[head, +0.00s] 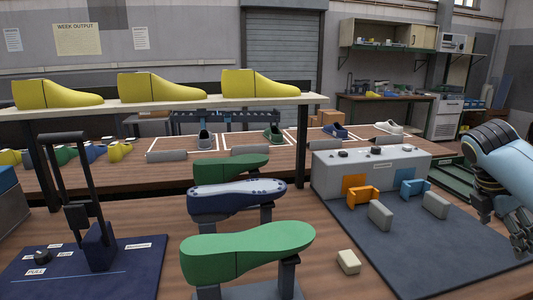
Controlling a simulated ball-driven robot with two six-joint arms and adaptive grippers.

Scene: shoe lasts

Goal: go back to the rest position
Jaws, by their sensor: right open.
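My right gripper (517,240) is at the right edge of the head view, above the dark mat (385,274). Its dark fingers point down and are apart, with nothing seen between them. The pale blue and dark arm above it is cut off by the picture's edge. My left gripper is not in view. Two green shoe lasts, one near (248,241) and one far (230,167), lie sole up on stands in the middle. A dark blue last (237,196) with pale spots along its edge lies between them.
A grey box with knobs (370,172) stands behind the mat, with orange (363,196) and blue (415,189) clamps before it. A cream block (348,262) lies near the front. Yellow lasts (258,84) line a raised shelf.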

